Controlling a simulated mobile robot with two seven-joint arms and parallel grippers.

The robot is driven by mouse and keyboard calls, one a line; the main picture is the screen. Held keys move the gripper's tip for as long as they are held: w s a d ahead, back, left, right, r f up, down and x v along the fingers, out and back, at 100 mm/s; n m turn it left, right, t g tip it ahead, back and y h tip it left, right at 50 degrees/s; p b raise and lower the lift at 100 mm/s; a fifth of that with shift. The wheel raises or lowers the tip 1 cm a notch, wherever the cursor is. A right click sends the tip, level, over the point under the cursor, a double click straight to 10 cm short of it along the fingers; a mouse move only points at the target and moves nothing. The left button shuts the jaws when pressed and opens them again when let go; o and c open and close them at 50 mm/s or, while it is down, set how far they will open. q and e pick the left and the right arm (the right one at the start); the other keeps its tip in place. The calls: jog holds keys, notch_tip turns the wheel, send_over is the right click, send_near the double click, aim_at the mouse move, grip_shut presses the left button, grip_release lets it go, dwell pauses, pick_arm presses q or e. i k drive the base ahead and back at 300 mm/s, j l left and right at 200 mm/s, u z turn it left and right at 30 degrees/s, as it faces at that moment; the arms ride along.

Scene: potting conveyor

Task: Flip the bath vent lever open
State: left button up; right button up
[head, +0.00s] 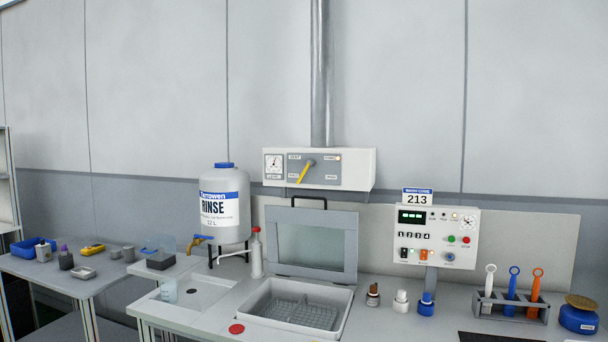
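The vent box (358,168) is a white unit on the wall below a vertical metal duct. On its grey front panel sits a yellow vent lever (303,174), tilted, with its free end pointing down and slightly left from a dark pivot. The panel labels are too small to read surely. Below it is the bath (338,317), a white basin with a wire basket inside. Its framed clear lid (350,243) stands raised. Neither of my grippers is in the head view.
A rinse tank (226,231) with a tap stands left of the bath beside a white bottle (256,255). A control panel (470,258) stands right. Small bottles (373,297) and a tool rack (511,309) occupy the bench. Air before the vent box is clear.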

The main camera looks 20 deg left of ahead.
aim_at(310, 162)
jog(key=i+j+z, duration=0.15)
jog(key=j+z, duration=0.2)
jog(key=j, duration=0.65)
jog(key=j+z, duration=0.35)
jog(key=j, duration=0.65)
jog(key=j+z, duration=0.35)
jog(key=j, duration=0.7)
